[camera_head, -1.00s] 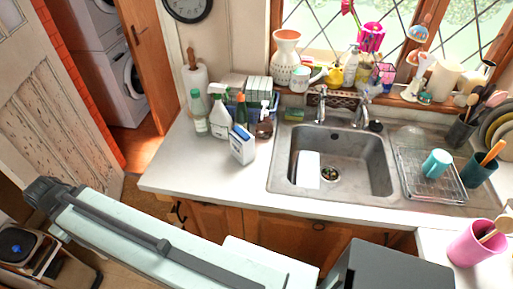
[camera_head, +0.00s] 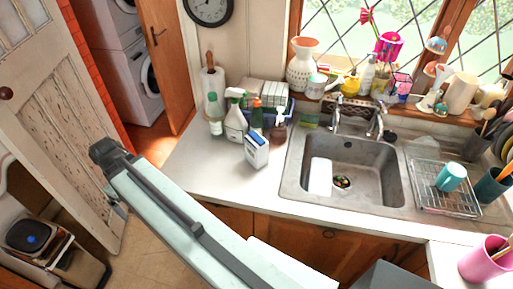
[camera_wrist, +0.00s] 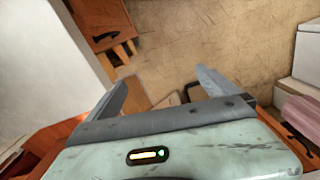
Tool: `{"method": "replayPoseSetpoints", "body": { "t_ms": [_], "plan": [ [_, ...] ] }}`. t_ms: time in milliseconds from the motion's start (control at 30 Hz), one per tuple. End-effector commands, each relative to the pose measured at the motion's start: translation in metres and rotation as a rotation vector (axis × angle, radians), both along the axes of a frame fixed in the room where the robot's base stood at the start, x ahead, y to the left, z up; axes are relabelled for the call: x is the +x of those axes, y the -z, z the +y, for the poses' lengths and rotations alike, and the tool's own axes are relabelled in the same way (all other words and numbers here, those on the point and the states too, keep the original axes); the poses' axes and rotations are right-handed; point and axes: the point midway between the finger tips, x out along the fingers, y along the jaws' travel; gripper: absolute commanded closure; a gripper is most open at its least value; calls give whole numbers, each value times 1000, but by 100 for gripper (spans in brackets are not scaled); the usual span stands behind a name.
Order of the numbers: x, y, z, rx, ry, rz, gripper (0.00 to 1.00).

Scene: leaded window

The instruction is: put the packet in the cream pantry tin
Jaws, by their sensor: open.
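A small white and blue packet (camera_head: 256,150) stands upright on the white worktop, left of the sink, in the head view. It stands in front of several bottles. I cannot make out a cream pantry tin in either view. My gripper (camera_wrist: 160,85) shows in the wrist view with its two grey fingers spread apart and nothing between them. It hangs over tan floor, away from the packet. The head view shows my pale arm crossing the foreground, but not the fingers.
A spray bottle (camera_head: 235,124) and a clear bottle (camera_head: 215,118) stand close to the packet. The steel sink (camera_head: 390,190) lies to its right, with a wire rack (camera_head: 430,203) beyond. The worktop (camera_head: 203,172) is clear at front left. A wooden cabinet (camera_wrist: 98,18) borders the floor.

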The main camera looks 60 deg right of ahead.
Motion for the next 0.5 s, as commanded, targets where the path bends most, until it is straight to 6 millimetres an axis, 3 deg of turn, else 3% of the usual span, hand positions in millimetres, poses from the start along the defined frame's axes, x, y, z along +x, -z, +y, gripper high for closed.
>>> {"method": "replayPoseSetpoints", "body": {
  "t_ms": [33, 167, 200, 300, 400, 500],
  "plan": [
    [-1, -19, -43, 0, -57, 2, 0],
    [-30, -49, -166, 6, -325, 6, 0],
    [-44, -57, -203, 8, -411, 6, 0],
    [-92, -77, -289, 15, -622, 6, 0],
    [-147, -93, -357, 20, -813, 4, 0],
    [-189, -101, -396, 24, -947, 1, 0]
  ]
}}
